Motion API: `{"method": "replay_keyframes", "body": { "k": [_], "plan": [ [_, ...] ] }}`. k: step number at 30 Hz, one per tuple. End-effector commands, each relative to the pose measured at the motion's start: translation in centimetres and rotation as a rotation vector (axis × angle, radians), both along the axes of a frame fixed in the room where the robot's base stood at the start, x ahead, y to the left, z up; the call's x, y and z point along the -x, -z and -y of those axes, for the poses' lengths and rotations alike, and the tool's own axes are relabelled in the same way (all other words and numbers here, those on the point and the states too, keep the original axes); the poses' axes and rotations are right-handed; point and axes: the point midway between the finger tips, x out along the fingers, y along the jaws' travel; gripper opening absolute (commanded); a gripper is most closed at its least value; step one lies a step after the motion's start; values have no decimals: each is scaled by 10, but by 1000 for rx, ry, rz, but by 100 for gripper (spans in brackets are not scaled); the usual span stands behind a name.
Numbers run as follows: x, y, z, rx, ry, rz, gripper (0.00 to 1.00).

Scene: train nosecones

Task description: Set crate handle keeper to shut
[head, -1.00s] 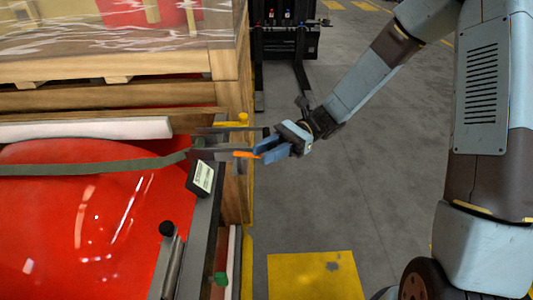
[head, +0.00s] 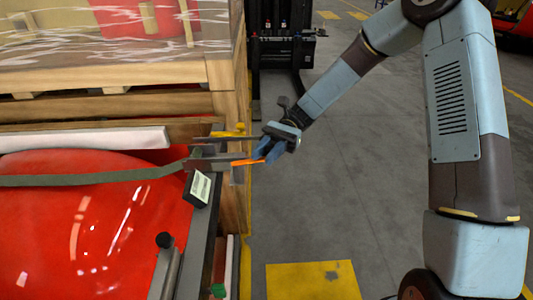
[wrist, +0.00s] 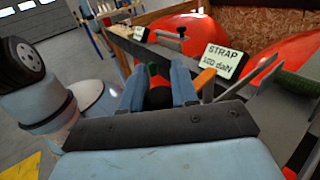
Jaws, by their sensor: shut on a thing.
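My gripper (head: 272,149) is at the crate's right edge in the head view, its blue fingers on either side of a dark rounded piece (wrist: 158,97) in the wrist view. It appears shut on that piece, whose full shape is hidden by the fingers. An orange-tipped lever (head: 248,162) lies just beside the fingers; its orange end (wrist: 203,80) is right of the right finger in the wrist view. A thin grey bar (head: 225,139) runs towards my gripper. I cannot tell which part is the keeper or its setting.
A strap (head: 90,180) crosses a red nosecone (head: 80,230), with a label block (head: 199,188) at its end. A black-knobbed lever (head: 165,242) stands nearer. Wooden crates (head: 110,75) rise behind.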

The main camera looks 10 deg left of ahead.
Motion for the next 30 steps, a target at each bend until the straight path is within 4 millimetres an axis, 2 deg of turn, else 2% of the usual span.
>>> {"method": "replay_keyframes", "body": {
  "k": [4,5,11,22,26,30],
  "plan": [
    [0,0,0,0,0,-1,0],
    [0,0,0,0,0,-1,32],
    [0,0,0,0,1,-1,51],
    [-6,0,2,0,2,0,52],
    [-23,1,8,0,3,0,52],
    [-48,1,17,-1,4,0,52]
  ]
}}
